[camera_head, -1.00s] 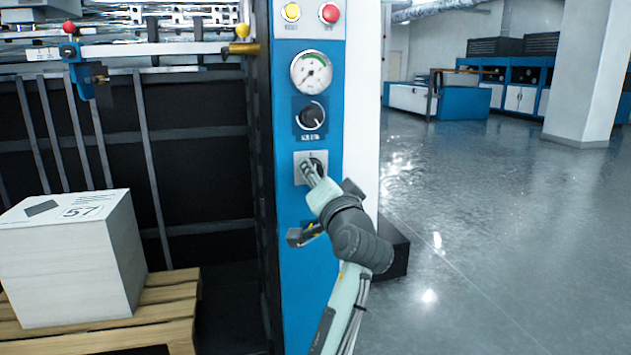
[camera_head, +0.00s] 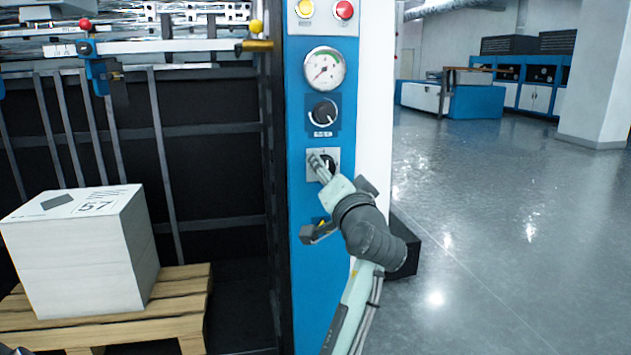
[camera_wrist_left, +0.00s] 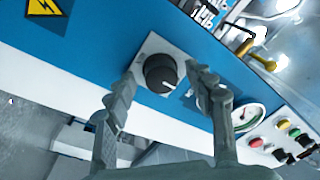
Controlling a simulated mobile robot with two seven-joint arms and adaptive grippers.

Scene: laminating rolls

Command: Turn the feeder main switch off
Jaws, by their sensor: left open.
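The feeder main switch is a round black knob on a pale square plate on the blue machine column. In the head view the switch (camera_head: 329,163) is partly hidden by my left gripper (camera_head: 317,164), which stands at the plate. In the left wrist view the switch (camera_wrist_left: 160,73) lies between the two spread fingers of my left gripper (camera_wrist_left: 160,92), beyond the tips. The gripper is open and holds nothing. Whether a finger touches the knob I cannot tell. A small pale mark shows on the knob, but its setting is not clear. My right gripper is not in view.
Above the switch are another black dial (camera_head: 323,111), a gauge (camera_head: 324,68), a yellow button (camera_head: 304,8) and a red button (camera_head: 344,10). A yellow warning sign (camera_wrist_left: 44,8) is below it. A paper stack (camera_head: 80,255) sits on a pallet (camera_head: 185,295) at left. Floor at right is clear.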

